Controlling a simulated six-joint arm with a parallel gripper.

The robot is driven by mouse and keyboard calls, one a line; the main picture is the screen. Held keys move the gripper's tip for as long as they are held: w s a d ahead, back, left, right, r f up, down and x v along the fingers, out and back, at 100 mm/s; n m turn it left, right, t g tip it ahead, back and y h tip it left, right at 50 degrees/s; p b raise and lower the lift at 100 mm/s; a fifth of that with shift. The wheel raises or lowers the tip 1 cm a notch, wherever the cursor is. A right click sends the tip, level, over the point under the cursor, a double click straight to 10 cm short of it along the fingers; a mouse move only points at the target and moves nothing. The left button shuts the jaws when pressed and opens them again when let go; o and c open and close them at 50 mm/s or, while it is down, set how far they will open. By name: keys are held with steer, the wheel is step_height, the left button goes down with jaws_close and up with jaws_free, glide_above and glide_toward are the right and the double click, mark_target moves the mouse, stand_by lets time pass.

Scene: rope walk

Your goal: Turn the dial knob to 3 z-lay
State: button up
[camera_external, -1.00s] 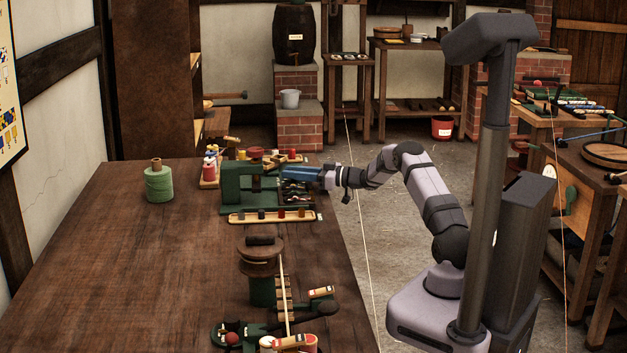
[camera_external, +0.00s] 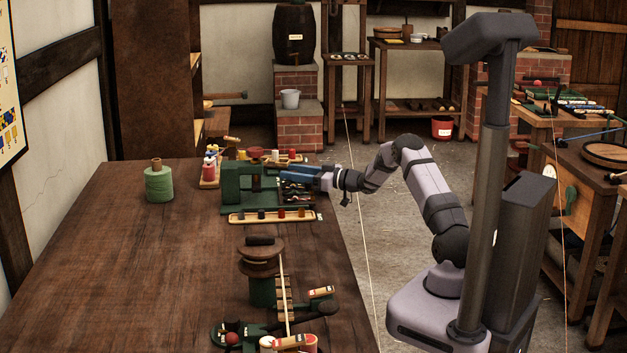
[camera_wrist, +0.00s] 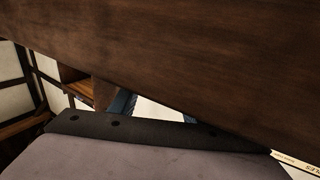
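A green machine (camera_external: 232,182) stands near the right edge of the far end of the workbench. A reddish-brown round part (camera_external: 256,153) shows at its top; I cannot tell whether it is the dial knob. No dial marks or "3 z-lay" label can be read. My gripper (camera_external: 284,177) reaches in from the right, its blue fingers over the machine's base. In the wrist view two blue finger parts (camera_wrist: 155,108) show apart, with their tips hidden behind a dark wooden surface. I cannot see whether they hold anything.
A wooden tray (camera_external: 271,217) with several small pegs lies in front of the machine. A green twine spool (camera_external: 159,184) stands to the left. Several coloured reels stand behind. A second green device (camera_external: 262,290) is nearer the camera.

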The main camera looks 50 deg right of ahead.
steer(key=shift+v, duration=3.7)
steer(key=shift+s+d+f+b, duration=0.15)
steer(key=shift+s+d+b, duration=0.1)
steer(key=shift+s+b, duration=0.25)
steer(key=shift+s+d+f+b, duration=0.1)
steer(key=shift+s+d+b, duration=0.1)
steer(key=shift+s+b, duration=0.35)
steer(key=shift+s+r, duration=0.1)
steer(key=shift+s, duration=0.2)
steer(key=shift+x, duration=3.75)
steer(key=c, duration=1)
